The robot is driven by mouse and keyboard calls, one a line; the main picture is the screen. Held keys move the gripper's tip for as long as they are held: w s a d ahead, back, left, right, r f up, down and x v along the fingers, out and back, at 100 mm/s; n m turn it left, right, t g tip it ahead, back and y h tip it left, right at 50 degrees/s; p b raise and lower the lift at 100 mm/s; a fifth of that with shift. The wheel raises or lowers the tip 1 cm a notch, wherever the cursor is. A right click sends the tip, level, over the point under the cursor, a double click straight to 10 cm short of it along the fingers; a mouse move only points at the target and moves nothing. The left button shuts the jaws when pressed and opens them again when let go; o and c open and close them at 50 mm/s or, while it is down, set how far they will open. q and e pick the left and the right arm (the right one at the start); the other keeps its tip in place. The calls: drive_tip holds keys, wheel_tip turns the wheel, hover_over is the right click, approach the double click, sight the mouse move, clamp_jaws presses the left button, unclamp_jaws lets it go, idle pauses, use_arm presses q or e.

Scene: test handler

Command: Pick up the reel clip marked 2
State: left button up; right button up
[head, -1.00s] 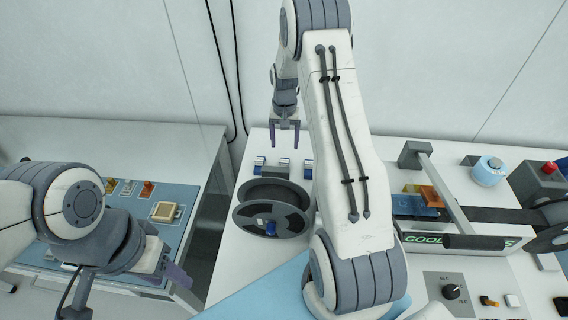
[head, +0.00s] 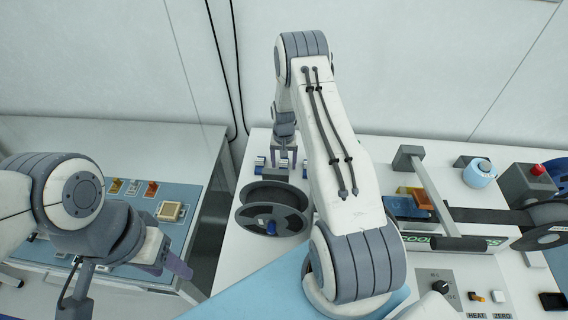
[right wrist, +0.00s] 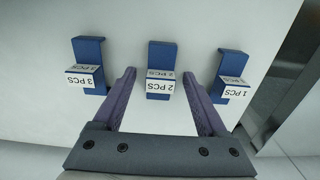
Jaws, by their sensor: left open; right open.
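The reel clip marked 2 (right wrist: 160,54) is a blue bracket with a white "2 PCS" label, the middle one of three in the right wrist view. My right gripper (right wrist: 159,72) is open and empty, with its purple fingers on either side of this clip in the picture; I see no contact. In the head view my right gripper (head: 282,158) hangs over the middle of the clip row and partly hides that clip. The clip marked 3 (right wrist: 88,50) is to the left and the clip marked 1 (right wrist: 234,64) to the right. My left gripper (head: 168,262) is open and empty, far from the clips.
A dark reel (head: 272,212) stands just in front of the clips. A blue tray (head: 185,222) with small parts is on the left table, across a gap. A machine with a handle bar (head: 428,190) and a tape reel stands to the right.

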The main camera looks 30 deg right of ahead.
drive_tip(key=shift+c, duration=0.3)
clamp_jaws()
drive_tip(key=shift+r, duration=0.2)
